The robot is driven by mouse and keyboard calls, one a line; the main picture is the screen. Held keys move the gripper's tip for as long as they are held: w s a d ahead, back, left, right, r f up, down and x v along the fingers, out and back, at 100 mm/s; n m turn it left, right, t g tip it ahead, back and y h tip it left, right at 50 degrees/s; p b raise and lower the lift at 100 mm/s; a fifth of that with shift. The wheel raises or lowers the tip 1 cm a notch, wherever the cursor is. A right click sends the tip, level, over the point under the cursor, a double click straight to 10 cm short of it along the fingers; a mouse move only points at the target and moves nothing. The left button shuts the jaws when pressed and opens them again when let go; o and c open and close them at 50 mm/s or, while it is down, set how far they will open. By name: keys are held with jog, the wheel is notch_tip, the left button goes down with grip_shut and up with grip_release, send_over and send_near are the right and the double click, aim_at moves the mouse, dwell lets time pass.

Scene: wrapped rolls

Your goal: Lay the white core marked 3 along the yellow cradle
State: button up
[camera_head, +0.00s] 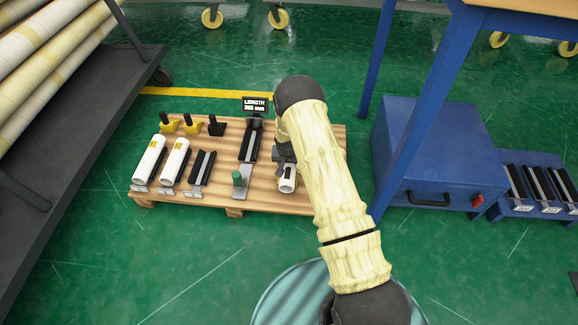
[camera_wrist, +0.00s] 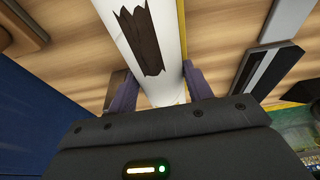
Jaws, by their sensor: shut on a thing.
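My gripper (camera_wrist: 155,85) is shut on a white core (camera_wrist: 135,15), with one finger on each side. The core has a jagged dark brown patch. In the head view the core's near end (camera_head: 287,185) shows low over the right part of the pallet, beneath my arm. Its number cannot be read. A narrow yellow strip (camera_wrist: 182,22) runs along the core's right edge in the wrist view; I cannot tell whether it belongs to the yellow cradle. Yellow supports (camera_head: 168,124) (camera_head: 192,124) stand behind two other white cores (camera_head: 149,159) (camera_head: 174,162).
On the wooden pallet (camera_head: 265,200) are an empty black cradle (camera_head: 202,168) and a black measuring trough (camera_head: 249,145) with a green knob (camera_head: 237,178) and a length display (camera_head: 255,105). A blue cabinet (camera_head: 430,150) stands to the right. Green floor lies in front.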

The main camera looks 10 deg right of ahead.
jog(key=shift+f, duration=0.35)
jog(key=o, duration=1.1)
jog(key=shift+c, duration=0.2)
jog(key=shift+r, duration=0.1)
jog(key=p+v, duration=0.6)
jog(key=v, duration=0.6)
jog(key=shift+r+p, duration=0.3)
